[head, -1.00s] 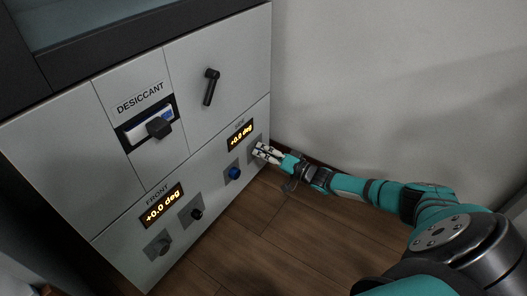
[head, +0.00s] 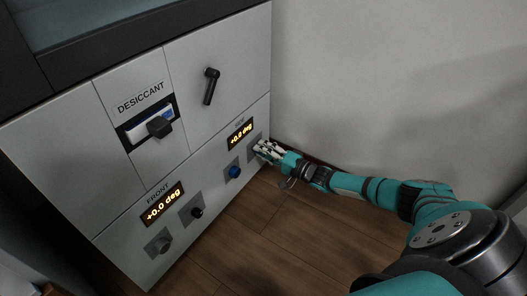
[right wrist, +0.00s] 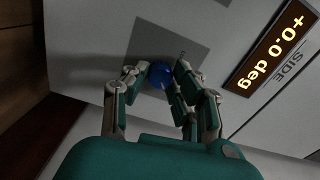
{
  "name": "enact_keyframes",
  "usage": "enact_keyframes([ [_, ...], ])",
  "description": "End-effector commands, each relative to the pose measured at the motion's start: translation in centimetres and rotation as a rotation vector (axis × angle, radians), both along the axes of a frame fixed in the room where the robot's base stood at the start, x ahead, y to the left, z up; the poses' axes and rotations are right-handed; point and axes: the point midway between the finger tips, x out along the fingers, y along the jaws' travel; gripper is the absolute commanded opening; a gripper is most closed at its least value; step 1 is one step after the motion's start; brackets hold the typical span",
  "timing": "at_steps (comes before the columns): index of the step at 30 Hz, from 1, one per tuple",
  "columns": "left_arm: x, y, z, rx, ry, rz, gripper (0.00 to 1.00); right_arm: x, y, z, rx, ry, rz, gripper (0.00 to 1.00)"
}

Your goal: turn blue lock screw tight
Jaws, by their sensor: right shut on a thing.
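My right gripper (head: 263,149) is at the lower right panel, over a grey plate beside the side display. In the right wrist view its fingers (right wrist: 156,72) are closed around a round blue screw (right wrist: 160,75), one on each side. The screw sits on a grey plate (right wrist: 165,35). In the head view the fingers hide that screw. Another blue knob (head: 234,172) shows uncovered on the plate just left of my gripper, apart from it. The side display (head: 240,134) reads +0.0 deg. My left gripper is not in view.
A desiccant drawer (head: 150,125) and a black handle (head: 211,86) are higher up. Wooden floor (head: 240,235) lies below my arm.

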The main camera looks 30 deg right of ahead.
Motion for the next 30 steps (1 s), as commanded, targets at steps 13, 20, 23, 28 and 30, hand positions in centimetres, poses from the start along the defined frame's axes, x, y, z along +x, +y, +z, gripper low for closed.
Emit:
enact_keyframes([
  [13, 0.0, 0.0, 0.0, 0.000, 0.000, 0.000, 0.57, 0.0, -0.1, 0.0, 0.000, 0.001, -0.003, 0.45],
  [20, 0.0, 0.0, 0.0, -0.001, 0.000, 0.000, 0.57, 0.0, -0.1, 0.0, -0.001, 0.000, -0.001, 0.47],
  [23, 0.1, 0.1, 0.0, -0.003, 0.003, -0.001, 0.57, -0.2, -0.1, 0.0, -0.001, 0.000, -0.001, 0.47],
  [28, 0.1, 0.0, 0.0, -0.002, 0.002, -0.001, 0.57, -2.3, -1.0, -0.2, -0.004, 0.004, 0.000, 0.47],
  [30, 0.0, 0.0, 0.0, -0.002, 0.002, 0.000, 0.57, -3.6, -1.6, -0.2, -0.002, 0.005, -0.002, 0.47],
])
